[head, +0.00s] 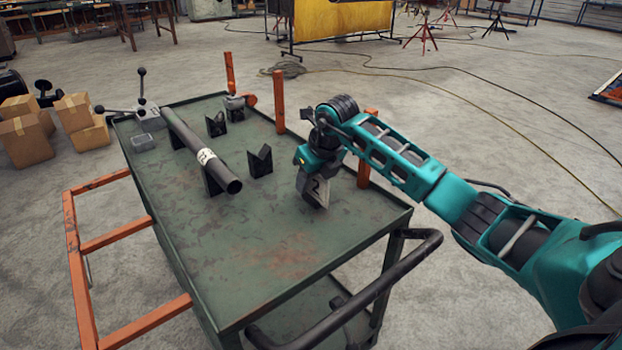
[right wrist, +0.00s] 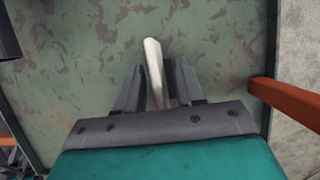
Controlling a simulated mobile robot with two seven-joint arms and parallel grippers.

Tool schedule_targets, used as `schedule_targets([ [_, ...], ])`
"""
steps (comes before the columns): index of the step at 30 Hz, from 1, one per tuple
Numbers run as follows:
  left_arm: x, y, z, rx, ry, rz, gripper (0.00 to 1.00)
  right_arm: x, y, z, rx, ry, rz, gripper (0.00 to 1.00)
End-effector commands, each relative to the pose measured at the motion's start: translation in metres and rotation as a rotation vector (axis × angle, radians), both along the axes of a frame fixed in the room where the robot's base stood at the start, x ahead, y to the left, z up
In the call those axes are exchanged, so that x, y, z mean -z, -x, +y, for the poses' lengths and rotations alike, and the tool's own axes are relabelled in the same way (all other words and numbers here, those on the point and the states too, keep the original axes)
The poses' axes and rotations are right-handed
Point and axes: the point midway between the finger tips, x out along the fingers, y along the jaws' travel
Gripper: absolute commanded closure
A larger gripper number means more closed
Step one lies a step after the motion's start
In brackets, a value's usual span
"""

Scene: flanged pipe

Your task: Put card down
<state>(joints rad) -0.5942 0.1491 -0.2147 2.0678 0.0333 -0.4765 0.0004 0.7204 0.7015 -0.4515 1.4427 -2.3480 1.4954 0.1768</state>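The card (head: 312,189), grey with a black "2", stands on or just above the right part of the green cart top; I cannot tell if its lower edge touches. My right gripper (head: 316,172) points down over it from above. In the right wrist view the card (right wrist: 153,65) shows as a pale, slightly tilted strip between the two dark fingers of the gripper (right wrist: 157,85). Narrow gaps show between the fingers and the card, so the gripper looks open around it. My left gripper is not in view.
A free V-block (head: 260,161) stands between pipe and card. Orange posts (head: 278,102) rise at the cart's far edge. The cart top's front (head: 270,255) is clear.

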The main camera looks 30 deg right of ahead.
Motion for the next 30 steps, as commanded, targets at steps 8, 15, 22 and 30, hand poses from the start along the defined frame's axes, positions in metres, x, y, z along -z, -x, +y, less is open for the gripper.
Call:
schedule_targets([
  [8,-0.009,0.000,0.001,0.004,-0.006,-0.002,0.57,-0.030,0.009,-0.002,0.000,0.003,-0.005,0.62],
  [15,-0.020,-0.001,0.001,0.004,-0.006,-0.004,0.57,-0.079,0.030,-0.003,0.000,0.002,-0.003,0.62],
  [22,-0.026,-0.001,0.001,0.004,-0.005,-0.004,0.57,-0.108,0.043,-0.003,-0.001,0.001,-0.001,0.62],
  [30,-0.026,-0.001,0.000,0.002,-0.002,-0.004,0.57,-0.114,0.046,-0.004,0.001,0.000,0.000,0.62],
])
